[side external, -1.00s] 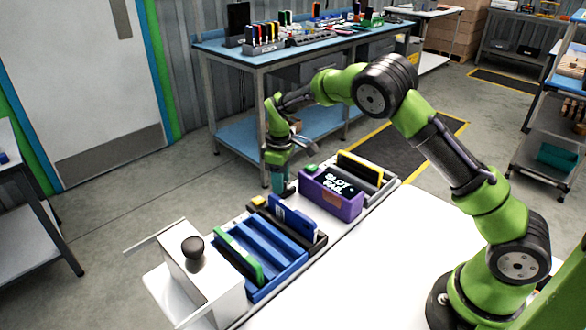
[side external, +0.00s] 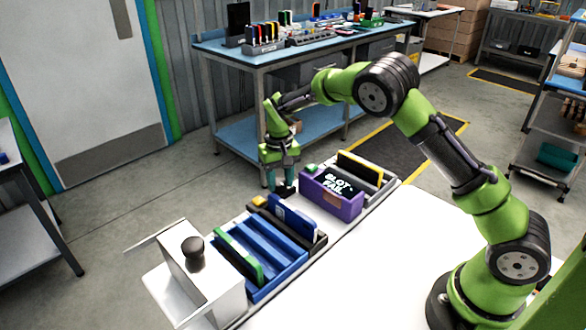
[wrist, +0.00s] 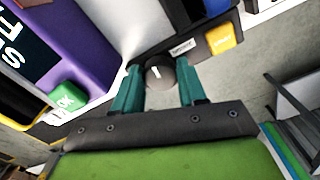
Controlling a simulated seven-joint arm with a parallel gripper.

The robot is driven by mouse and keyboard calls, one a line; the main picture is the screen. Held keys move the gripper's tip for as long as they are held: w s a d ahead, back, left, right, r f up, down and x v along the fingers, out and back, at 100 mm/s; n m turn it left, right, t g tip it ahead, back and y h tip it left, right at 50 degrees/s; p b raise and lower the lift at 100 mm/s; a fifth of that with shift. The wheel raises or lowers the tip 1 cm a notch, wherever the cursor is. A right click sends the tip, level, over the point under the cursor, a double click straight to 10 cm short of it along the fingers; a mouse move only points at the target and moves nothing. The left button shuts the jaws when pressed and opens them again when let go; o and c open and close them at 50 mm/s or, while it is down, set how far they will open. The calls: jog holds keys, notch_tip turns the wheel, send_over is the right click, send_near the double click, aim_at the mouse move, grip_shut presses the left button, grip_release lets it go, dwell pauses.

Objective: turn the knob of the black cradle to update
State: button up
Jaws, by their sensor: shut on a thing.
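The black cradle (side external: 319,241) stands in the row on the white table, with a blue cartridge (side external: 291,214) in it. Its end with a yellow button (wrist: 222,38) and a white label (wrist: 183,47) shows in the wrist view; the label's text is too blurred to read surely. The dark round knob (wrist: 160,74) with a white pointer mark sits between the teal fingers of my gripper (wrist: 160,88). My gripper is shut on the knob. In the side view, my gripper (side external: 282,187) points down at the cradle's far end and hides the knob.
A purple box (side external: 331,195) with a display reading "SLOT FAIL" and a green button (wrist: 68,98) stands close to my gripper. A blue cradle (side external: 275,257) and a white box with a black knob (side external: 193,252) stand nearer the camera. The right side of the table is clear.

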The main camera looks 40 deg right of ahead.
aim_at(279, 182)
jog(key=m, duration=0.3)
jog(key=shift+a+m, duration=0.1)
jog(key=shift+m, duration=0.3)
jog(key=shift+w+r+m, duration=0.1)
jog(key=shift+m, duration=1.8)
jog(key=o, duration=1.1)
jog(key=shift+c, duration=0.2)
notch_tip(279, 182, up, 17)
